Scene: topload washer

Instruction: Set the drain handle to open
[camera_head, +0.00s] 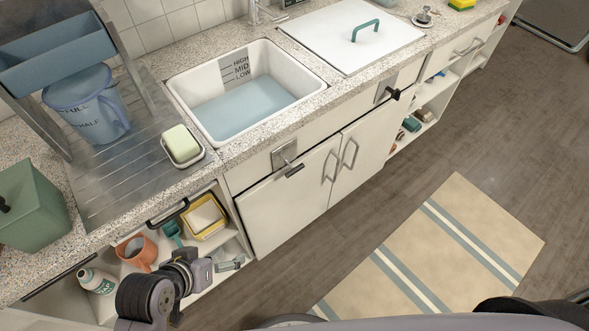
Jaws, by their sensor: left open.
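Two small levers stand on metal plates on the counter front below the sink. One lever (292,170) is left of centre, with its dark grip pointing down and slightly right. The other lever (391,93) is farther right, with its black grip pointing right. I see no label showing which is the drain handle. The white sink (183,98) holds blue water beside a HIGH, MID, LOW scale. My left gripper (236,263) is open and empty, low in front of the open shelf, below and left of the nearer lever. My right gripper is not in view.
Cabinet doors with two handles (348,153) are under the sink. The open shelf holds an orange mug (137,250), a yellow tray (207,228) and a bottle (97,281). A striped rug (437,258) lies on the floor. The space before the cabinet doors is clear.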

